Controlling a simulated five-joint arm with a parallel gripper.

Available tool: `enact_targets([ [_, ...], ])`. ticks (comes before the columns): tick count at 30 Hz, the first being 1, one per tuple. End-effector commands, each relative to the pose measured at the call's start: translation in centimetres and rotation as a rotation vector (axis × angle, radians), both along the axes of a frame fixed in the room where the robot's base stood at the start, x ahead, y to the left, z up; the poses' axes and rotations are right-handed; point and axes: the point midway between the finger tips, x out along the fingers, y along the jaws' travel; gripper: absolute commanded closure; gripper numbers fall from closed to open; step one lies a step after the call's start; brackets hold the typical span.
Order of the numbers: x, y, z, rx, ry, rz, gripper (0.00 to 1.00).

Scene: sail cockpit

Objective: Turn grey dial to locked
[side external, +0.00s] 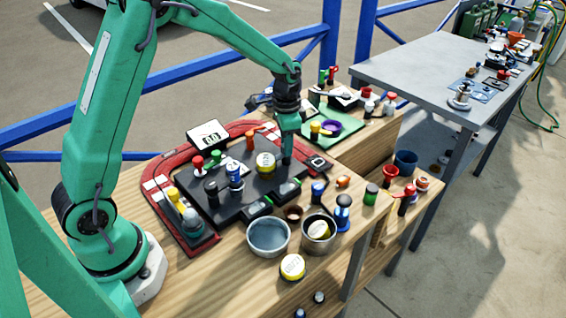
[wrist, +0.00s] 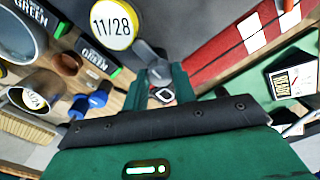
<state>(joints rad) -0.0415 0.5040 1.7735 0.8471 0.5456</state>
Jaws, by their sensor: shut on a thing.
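The grey dial (wrist: 148,54) sits on the black panel (side external: 215,209), close to the panel's right end in the side view. My gripper (side external: 287,150) points straight down at it. In the wrist view my green fingers (wrist: 160,86) are closed around the dial's near part and hide much of it. The dial's pointer and any locked mark cannot be read. A yellow-rimmed round label reading 11/28 (wrist: 112,24) lies just left of the dial in the wrist view; its yellow cap shows in the side view (side external: 265,163).
A red frame (side external: 170,168) borders the panel. Red, blue and orange knobs stand on the panel, left of my gripper. A metal bowl (side external: 268,237) and a metal cup (side external: 318,234) stand in front. A green tray (side external: 335,132) lies behind. The grey table (side external: 420,75) is farther back.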

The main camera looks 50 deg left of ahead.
Motion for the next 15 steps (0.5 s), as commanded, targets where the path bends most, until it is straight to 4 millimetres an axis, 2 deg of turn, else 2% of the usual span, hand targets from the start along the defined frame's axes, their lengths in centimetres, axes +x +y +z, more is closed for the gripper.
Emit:
enact_targets([
  [15, -0.04, -0.25, 0.01, -0.001, 0.004, 0.046, 0.96],
])
